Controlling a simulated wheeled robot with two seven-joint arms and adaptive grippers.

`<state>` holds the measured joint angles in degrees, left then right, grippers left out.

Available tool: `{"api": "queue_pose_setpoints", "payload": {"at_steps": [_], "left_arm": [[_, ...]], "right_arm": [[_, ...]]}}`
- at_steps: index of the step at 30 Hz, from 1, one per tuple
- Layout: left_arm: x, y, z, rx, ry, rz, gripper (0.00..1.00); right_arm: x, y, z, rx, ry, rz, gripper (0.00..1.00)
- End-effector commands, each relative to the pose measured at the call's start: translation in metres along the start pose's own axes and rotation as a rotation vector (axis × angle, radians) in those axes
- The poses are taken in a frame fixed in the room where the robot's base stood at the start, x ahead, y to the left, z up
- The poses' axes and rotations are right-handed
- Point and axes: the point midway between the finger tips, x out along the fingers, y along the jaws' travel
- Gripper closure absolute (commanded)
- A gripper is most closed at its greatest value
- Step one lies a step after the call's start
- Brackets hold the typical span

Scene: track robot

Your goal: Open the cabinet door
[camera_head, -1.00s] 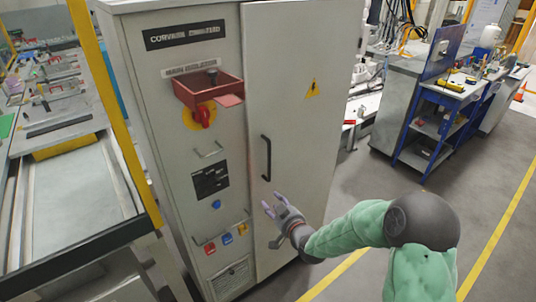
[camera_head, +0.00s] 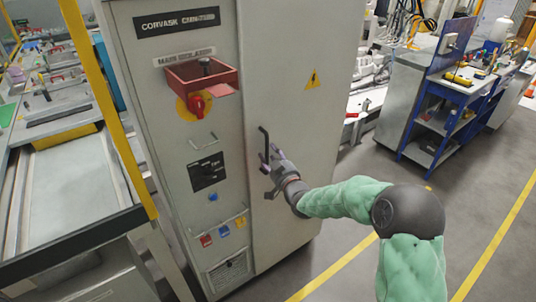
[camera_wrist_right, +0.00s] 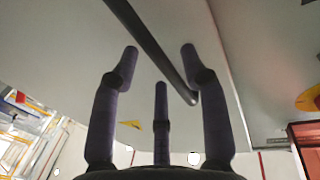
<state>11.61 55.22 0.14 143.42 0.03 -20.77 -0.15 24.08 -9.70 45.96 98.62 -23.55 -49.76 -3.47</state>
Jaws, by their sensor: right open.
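The grey cabinet (camera_head: 185,110) stands in the middle of the head view. Its door (camera_head: 292,60) looks shut, with a yellow warning triangle on it. The black bar handle (camera_head: 263,139) is upright near the door's left edge. My right gripper (camera_head: 270,158) is open at the lower part of the handle. In the right wrist view, the handle (camera_wrist_right: 150,45) runs slantwise between the spread fingers of the gripper (camera_wrist_right: 160,62). I cannot tell whether any finger touches it. My left gripper is not in view.
A red box (camera_head: 203,75) and a red knob (camera_head: 197,104) project from the fixed panel left of the door. A yellow post (camera_head: 108,110) and conveyor stand at left. A blue workbench (camera_head: 440,110) stands at right. Grey floor (camera_head: 375,165) is clear between cabinet and bench.

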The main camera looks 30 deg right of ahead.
Motion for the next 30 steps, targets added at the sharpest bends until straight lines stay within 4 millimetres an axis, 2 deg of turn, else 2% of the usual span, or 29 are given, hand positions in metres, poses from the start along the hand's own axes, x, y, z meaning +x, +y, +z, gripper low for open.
{"api": "queue_pose_setpoints", "payload": {"at_steps": [6,17,21,22,30], "left_arm": [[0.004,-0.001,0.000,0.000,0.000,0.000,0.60],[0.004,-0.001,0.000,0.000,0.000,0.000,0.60],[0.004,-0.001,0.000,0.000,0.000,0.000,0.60],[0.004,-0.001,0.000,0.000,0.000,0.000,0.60],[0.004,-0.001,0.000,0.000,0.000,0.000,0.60]], "right_arm": [[0.020,0.000,0.001,0.000,0.000,0.000,0.55],[0.023,0.000,0.000,0.000,0.000,0.001,0.55],[0.023,0.000,0.000,0.000,0.000,0.001,0.94],[0.023,0.000,0.000,0.000,0.000,0.001,1.00],[0.022,0.001,0.000,0.000,0.000,-0.001,1.00]]}}
